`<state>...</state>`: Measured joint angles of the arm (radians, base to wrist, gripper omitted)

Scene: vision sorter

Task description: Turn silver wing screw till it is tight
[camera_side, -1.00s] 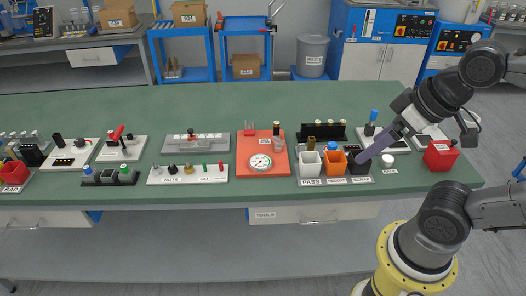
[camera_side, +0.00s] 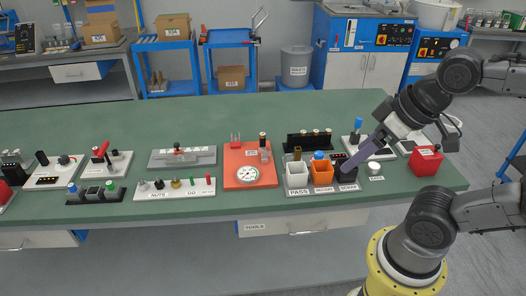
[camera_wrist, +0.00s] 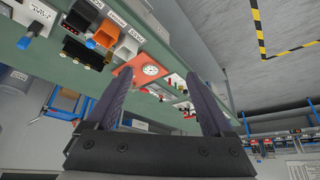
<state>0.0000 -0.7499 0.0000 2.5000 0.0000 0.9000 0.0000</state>
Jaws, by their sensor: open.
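I cannot surely pick out a silver wing screw. A small grey knob-like piece (camera_side: 64,159) stands on a white plate at the far left in the side view, too small to identify. A long grey fixture (camera_side: 200,156) left of the middle carries a small dark and red part (camera_side: 178,147) on top. My gripper (camera_side: 350,168) is at the right in the side view, tilted down, with its fingers over or just in front of the black SCRAP bin. In the wrist view my gripper (camera_wrist: 160,78) has its two fingers wide apart, with nothing between them.
A white PASS bin (camera_side: 297,177) and an orange bin (camera_side: 322,172) stand left of my gripper. A white round cap (camera_side: 374,168) and a red box (camera_side: 426,162) are right of it. An orange plate with a dial (camera_side: 242,176) stands mid-bench. The green bench (camera_side: 110,128) is clear behind.

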